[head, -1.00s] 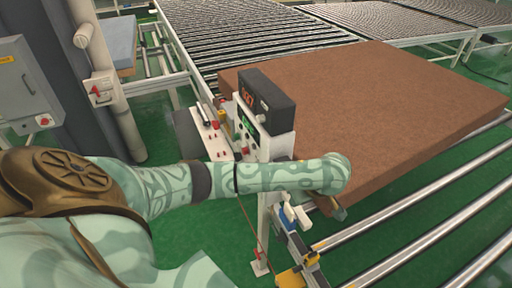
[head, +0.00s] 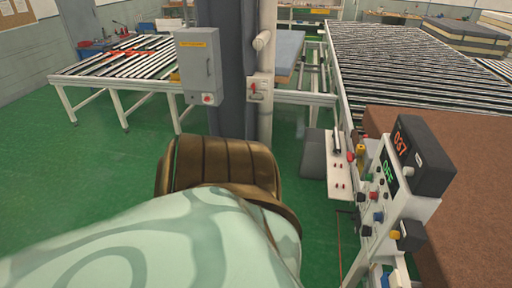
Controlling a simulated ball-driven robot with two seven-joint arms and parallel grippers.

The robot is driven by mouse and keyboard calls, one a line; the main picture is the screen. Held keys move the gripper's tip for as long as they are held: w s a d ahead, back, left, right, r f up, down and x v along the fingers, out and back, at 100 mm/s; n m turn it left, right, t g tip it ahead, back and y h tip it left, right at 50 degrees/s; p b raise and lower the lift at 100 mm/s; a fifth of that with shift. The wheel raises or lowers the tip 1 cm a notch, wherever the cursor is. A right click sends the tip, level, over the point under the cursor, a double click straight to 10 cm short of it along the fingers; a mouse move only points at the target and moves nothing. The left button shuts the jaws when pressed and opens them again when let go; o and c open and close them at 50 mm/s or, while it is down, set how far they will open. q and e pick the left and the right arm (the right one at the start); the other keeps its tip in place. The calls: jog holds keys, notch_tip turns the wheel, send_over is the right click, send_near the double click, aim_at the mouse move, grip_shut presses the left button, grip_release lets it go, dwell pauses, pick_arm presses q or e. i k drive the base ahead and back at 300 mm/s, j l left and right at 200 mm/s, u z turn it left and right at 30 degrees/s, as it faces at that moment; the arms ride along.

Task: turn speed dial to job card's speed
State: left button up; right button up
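The white control console (head: 397,205) stands at the right. A black display box (head: 425,157) on top of it shows red digits that read like 037. A green-lit panel on its face reads OFF (head: 389,172). Several small coloured knobs and buttons (head: 372,196) sit on the console's face. I cannot tell which one is the speed dial. A job card is not identifiable. My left arm's shoulder fills the lower left, but its gripper is out of view. My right gripper is also out of view.
A brown mattress (head: 466,168) lies right of the console. A small shelf (head: 324,165) juts left from it. A grey cabinet (head: 199,66) and column (head: 228,70) stand at the back. Roller conveyors (head: 405,65) run behind. Green floor (head: 90,185) is open at left.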

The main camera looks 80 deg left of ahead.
aim_at(361, 197)
jog(key=k+j+u, duration=0.15)
jog(key=u, duration=1.1)
